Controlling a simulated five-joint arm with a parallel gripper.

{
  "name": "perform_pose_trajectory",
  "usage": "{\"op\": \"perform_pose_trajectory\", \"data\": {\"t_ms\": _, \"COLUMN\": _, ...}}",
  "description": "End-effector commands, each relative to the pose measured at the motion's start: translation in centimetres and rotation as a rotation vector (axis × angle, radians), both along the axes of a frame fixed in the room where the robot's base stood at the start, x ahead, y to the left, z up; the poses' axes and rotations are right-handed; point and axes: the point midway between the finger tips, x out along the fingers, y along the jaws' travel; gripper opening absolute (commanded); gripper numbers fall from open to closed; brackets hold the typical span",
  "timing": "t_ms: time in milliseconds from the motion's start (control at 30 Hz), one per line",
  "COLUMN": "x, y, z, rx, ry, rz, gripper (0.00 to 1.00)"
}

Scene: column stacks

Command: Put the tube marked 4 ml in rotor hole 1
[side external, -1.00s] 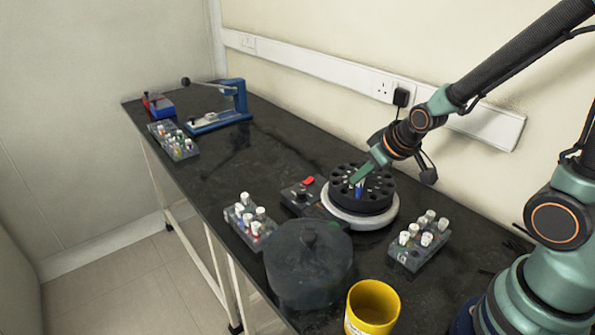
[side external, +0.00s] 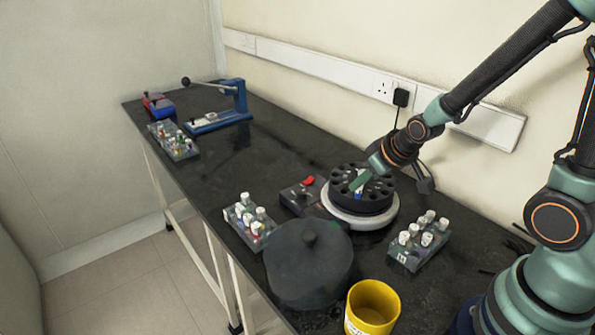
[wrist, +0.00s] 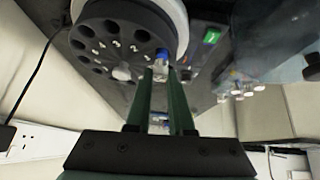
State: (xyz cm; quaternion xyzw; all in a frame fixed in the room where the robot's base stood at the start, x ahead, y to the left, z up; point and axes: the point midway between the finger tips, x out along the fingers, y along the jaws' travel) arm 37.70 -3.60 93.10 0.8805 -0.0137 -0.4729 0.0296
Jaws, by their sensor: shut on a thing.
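The black rotor (side external: 348,208) sits on a pale round base, with holes around its rim and small white marks showing in the wrist view (wrist: 110,12). My gripper (side external: 357,184) is over the rotor's near side, pointing down at a slant. It is shut on a tube with a blue part (wrist: 163,54), which shows between and just beyond the fingertips (wrist: 160,72). In the side view the blue part (side external: 358,196) shows just below the fingers, at the rotor's top. Whether it is inside a hole, and which one, I cannot tell. Its marking is not readable.
Racks of white-capped tubes stand left (side external: 248,220) and right (side external: 418,244) of the rotor. A dark lid (side external: 308,268) and a yellow cup (side external: 372,306) stand in front. A control box (side external: 303,196) adjoins the rotor. Another rack (side external: 173,141) and a blue press (side external: 220,118) are far left.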

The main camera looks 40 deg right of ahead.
Motion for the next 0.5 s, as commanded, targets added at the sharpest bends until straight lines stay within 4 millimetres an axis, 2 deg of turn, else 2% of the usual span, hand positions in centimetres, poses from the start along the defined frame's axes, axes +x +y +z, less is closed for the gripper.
{"op": "perform_pose_trajectory", "data": {"t_ms": 500, "x": -0.05, "y": 0.02, "z": -0.95, "rx": 0.000, "ry": 0.000, "rz": 0.000, "gripper": 0.00}}
